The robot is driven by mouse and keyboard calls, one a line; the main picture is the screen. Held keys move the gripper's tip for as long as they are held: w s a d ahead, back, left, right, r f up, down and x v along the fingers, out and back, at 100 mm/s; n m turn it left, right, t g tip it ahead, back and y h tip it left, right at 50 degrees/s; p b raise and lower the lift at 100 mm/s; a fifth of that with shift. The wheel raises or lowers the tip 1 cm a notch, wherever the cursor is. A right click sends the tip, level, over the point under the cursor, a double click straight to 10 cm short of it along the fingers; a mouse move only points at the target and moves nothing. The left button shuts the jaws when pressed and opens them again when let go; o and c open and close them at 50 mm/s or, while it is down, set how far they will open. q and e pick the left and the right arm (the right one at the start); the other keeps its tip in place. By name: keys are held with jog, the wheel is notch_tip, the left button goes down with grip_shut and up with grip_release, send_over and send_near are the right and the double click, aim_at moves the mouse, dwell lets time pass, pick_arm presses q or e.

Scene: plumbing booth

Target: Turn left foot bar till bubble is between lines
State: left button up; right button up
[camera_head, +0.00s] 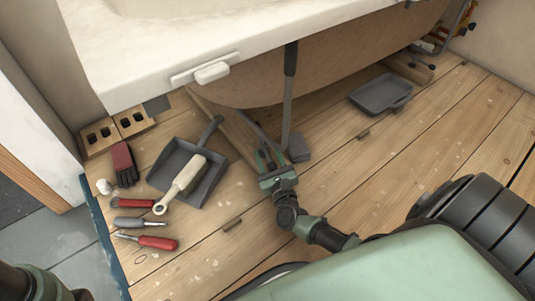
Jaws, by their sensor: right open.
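The white tub (150,60) hangs over the plank floor with its brown underside showing. An upright grey bar with a dark grip (290,60) runs down from under the rim to the floor area by a grey block (299,148); I take it for the left foot bar, but cannot be sure. My right gripper (268,160) is open, low beside the bar's lower end; I cannot tell if they touch. A pale bar with a rounded white piece (211,72) sits on the rim, perhaps the level. No bubble or lines can be made out. My left gripper is out of view.
A dark dustpan (183,172) with a cream-handled tool (180,184) lies left of my right gripper. Dark red gloves (124,164), screwdrivers (148,242) and perforated bricks (100,137) lie farther left. A grey tray (381,94) lies at right. The planks right of the gripper are mostly clear.

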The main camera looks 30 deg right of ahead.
jog(key=p+v, duration=0.3)
jog(key=v, duration=0.4)
jog(key=shift+r, duration=0.1)
jog(key=shift+s+a, duration=0.15)
jog(key=shift+s, duration=0.2)
